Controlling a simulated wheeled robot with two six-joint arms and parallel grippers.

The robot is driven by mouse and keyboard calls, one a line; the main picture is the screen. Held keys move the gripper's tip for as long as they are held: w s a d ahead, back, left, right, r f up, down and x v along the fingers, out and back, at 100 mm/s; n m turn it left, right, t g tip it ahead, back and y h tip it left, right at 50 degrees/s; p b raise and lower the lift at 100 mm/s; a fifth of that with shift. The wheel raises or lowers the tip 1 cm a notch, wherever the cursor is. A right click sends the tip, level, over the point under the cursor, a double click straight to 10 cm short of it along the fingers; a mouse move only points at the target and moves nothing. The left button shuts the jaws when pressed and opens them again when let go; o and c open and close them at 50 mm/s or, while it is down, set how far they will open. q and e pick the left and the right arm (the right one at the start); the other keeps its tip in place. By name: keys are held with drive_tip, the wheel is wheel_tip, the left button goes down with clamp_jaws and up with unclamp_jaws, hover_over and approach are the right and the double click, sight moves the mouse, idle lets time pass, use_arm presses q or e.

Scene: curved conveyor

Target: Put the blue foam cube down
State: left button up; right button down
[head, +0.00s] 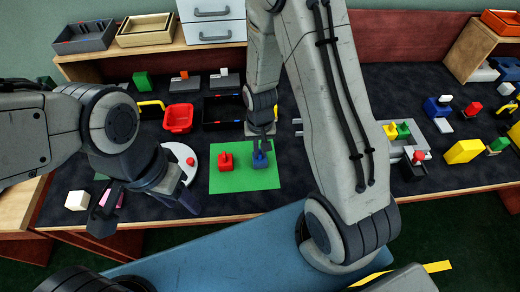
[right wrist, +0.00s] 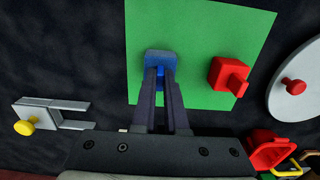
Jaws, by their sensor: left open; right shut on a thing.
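The blue foam cube (head: 260,160) is at the right part of a green mat (head: 239,184). My right gripper (head: 261,142) points down at it and is shut on its top. In the right wrist view the fingers (right wrist: 160,82) close on the blue cube (right wrist: 162,58), which shows against the green mat (right wrist: 195,30) near its edge. I cannot tell whether its underside touches the mat. A red block with a knob (head: 225,161) stands on the mat beside it, apart from it; it also shows in the right wrist view (right wrist: 228,75). My left gripper (head: 146,206) is open and empty near the table's front edge.
A white disc (head: 181,158) with a red knob lies left of the mat. Behind are a red bin (head: 178,118) and a black tray (head: 222,111). A grey fixture (head: 433,132) with blocks stands right. The mat's front part is bare.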

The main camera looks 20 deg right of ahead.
sight(260, 153)
drive_tip(key=shift+f, duration=0.2)
drive_tip(key=c, duration=0.9)
unclamp_jaws()
drive_tip(key=shift+c, duration=0.2)
drive_tip(key=shift+r, duration=0.1)
wheel_tip(260, 153, up, 12)
drive_tip(key=s+a+r+n, duration=0.4)
drive_tip(key=s+a+n, duration=0.1)
drive_tip(key=s, duration=0.4)
drive_tip(key=s+a+r+n+y, duration=0.1)
drive_tip(key=s+a+r+n, duration=0.4)
drive_tip(key=s+a, duration=0.2)
drive_tip(key=shift+s+a+r+n, duration=0.2)
drive_tip(key=shift+s+r+n, duration=0.1)
drive_tip(key=shift+s, duration=0.65)
